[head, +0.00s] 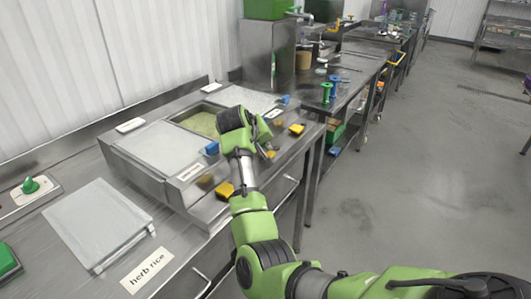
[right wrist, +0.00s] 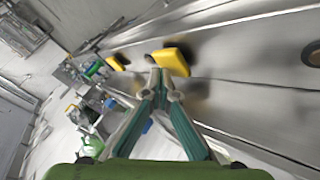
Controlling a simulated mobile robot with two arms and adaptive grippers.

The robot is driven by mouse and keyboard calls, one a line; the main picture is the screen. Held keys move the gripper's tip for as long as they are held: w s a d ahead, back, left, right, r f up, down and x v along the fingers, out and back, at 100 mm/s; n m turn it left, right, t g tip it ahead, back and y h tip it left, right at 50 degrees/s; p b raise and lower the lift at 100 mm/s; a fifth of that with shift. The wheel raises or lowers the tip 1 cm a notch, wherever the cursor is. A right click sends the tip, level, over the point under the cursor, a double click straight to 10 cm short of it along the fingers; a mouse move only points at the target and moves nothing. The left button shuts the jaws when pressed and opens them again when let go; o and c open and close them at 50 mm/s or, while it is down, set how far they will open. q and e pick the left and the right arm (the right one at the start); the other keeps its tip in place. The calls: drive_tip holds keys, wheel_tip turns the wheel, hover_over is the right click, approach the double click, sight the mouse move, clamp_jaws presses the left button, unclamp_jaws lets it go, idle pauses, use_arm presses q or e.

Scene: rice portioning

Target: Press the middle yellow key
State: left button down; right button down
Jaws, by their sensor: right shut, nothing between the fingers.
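Three yellow keys sit along the front of a steel rice station. In the right wrist view the middle yellow key (right wrist: 172,61) is close by the tips of my right gripper (right wrist: 152,62), which is shut and empty. Whether the tips touch it I cannot tell. In the head view the near yellow key (head: 224,190) and the far one (head: 297,129) show. My left gripper is not in view.
The steel station (head: 135,165) has a bin of greenish rice (head: 197,123) and blue-handled tools. A "herb rice" label (head: 146,270) and a white lidded tray (head: 97,222) are nearer. Green and blue spools (head: 327,92) stand on the far table. Open floor is at right.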

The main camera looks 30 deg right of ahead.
drive_tip(key=shift+f, duration=0.2)
idle(0.5)
drive_tip(key=shift+f+p, duration=0.15)
drive_tip(key=shift+p, duration=0.2)
drive_tip(key=shift+f, duration=0.1)
drive_tip(key=shift+r+p, duration=0.4)
drive_tip(key=shift+p, duration=0.4)
wheel_tip(320, 180, up, 6)
drive_tip(key=p, duration=0.7)
drive_tip(key=shift+r, duration=0.1)
